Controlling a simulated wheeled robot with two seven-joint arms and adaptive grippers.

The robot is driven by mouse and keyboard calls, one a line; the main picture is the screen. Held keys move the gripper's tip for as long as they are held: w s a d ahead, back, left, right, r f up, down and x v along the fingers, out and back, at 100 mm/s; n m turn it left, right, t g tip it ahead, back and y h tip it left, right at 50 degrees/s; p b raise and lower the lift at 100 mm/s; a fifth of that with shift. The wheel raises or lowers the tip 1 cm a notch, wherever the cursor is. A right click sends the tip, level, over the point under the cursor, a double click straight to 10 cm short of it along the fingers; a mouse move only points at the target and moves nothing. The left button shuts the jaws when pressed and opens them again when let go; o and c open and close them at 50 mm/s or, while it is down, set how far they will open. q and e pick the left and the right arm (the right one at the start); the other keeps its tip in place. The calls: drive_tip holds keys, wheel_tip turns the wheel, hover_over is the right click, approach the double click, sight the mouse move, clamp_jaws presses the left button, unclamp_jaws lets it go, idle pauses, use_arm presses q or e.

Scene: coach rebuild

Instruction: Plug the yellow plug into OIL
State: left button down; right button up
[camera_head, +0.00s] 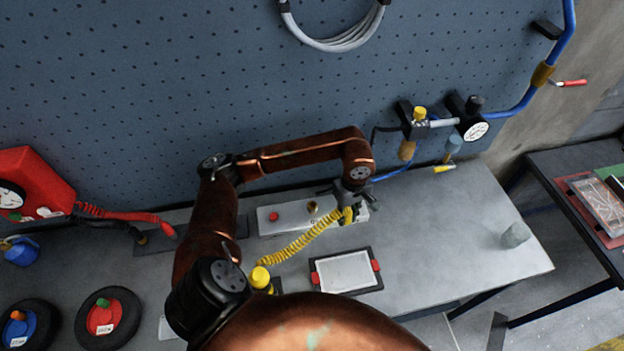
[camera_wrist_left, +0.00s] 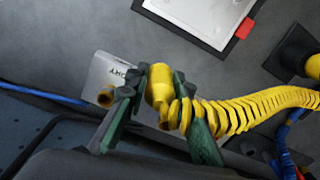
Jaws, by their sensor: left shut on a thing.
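My left gripper (camera_head: 348,197) is over the right part of the pale socket panel (camera_head: 285,222) on the bench. In the left wrist view, its green fingers (camera_wrist_left: 156,88) are shut on the yellow plug (camera_wrist_left: 159,84). The yellow coiled cable (camera_head: 300,244) runs from the plug to a yellow-topped base (camera_head: 260,278). A brass socket (camera_head: 313,207) stands on the panel, left of the gripper; a brass socket (camera_wrist_left: 106,96) also shows left of the fingers in the wrist view. A partly hidden upside-down label there seems to read DRY. I cannot make out an OIL label. My right gripper is out of view.
A red button (camera_head: 274,216) is on the panel's left. A framed tablet (camera_head: 345,272) lies in front. A grey cup (camera_head: 515,235) stands at right. Gauge fittings (camera_head: 472,128) hang on the pegboard behind. Reels (camera_head: 106,312) lie at left.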

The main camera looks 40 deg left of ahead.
use_arm(q)
drive_tip(key=w+a+r+n+p, duration=0.1)
drive_tip(key=a+n+p, duration=0.5)
drive_tip(key=n, duration=0.6)
drive_tip(key=w+a+n+p, duration=0.1)
drive_tip(key=a+n+p, duration=0.4)
drive_tip(key=a+n, duration=0.5)
drive_tip(key=shift+s+d+f+n+b, duration=0.15)
drive_tip(key=shift+f+n+b, duration=0.3)
drive_tip(key=shift+f+n, duration=0.25)
drive_tip(key=shift+s+d+f+n+b, duration=0.15)
drive_tip(key=shift+f+n+b, duration=0.35)
drive_tip(key=shift+f, duration=0.35)
drive_tip(key=shift+d+f+n+b, duration=0.15)
drive_tip(key=shift+f+n+b, duration=0.2)
drive_tip(key=shift+f+n, duration=0.4)
drive_tip(key=shift+f, duration=0.2)
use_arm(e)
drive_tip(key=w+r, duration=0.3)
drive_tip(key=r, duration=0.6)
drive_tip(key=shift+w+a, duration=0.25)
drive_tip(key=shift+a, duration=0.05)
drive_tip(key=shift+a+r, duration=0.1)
use_arm(q)
drive_tip(key=shift+f+b, duration=0.7)
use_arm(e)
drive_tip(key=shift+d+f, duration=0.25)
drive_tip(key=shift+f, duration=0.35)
